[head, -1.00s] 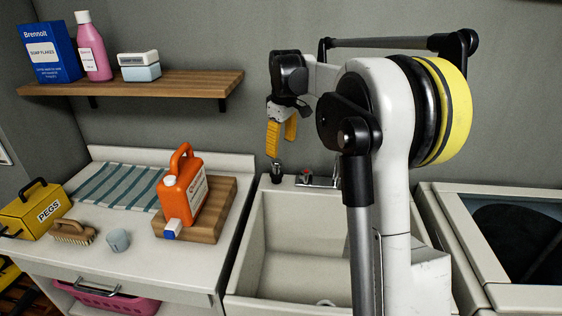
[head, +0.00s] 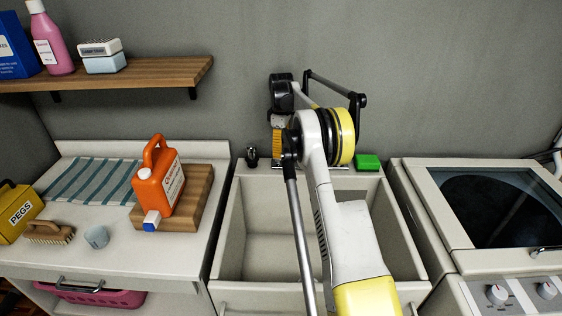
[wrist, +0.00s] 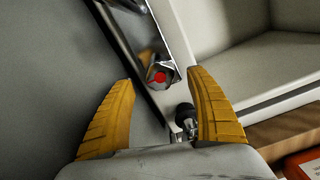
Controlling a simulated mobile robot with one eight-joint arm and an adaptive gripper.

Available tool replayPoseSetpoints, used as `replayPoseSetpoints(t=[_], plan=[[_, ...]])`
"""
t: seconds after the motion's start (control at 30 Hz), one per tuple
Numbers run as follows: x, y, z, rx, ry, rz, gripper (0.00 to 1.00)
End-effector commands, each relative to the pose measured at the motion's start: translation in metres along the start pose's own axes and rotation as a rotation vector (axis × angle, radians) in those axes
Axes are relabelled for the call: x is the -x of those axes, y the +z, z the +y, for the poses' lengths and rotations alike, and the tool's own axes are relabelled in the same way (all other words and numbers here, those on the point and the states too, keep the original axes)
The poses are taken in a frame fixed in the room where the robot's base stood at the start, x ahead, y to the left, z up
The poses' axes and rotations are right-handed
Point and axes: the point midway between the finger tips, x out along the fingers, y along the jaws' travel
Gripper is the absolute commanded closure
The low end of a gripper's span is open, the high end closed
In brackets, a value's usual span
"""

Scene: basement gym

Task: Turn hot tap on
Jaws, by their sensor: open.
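The hot tap handle (wrist: 158,76) is a chrome knob with a red dot, at the wall side of the sink. In the wrist view it lies between the tips of my open yellow fingers, and contact cannot be told. The chrome tap body (wrist: 172,32) runs up from it in that view. In the head view my gripper (head: 278,145) is low at the back of the sink, and my arm hides most of the tap. The white sink (head: 229,225) is below.
A small dark fitting (head: 251,155) stands left of my gripper and shows close to one finger in the wrist view (wrist: 186,118). A green block (head: 367,162) lies on the sink's back ledge. An orange bottle (head: 157,190) stands on a wooden board (head: 199,196) to the left.

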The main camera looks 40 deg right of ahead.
Motion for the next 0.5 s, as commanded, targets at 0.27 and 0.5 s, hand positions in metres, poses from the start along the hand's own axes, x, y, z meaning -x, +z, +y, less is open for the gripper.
replayPoseSetpoints(t=[0.27,0.5], plan=[[-0.040,0.000,0.000,0.000,0.000,0.000,0.35],[-0.045,0.000,0.000,0.000,0.000,0.000,0.35]])
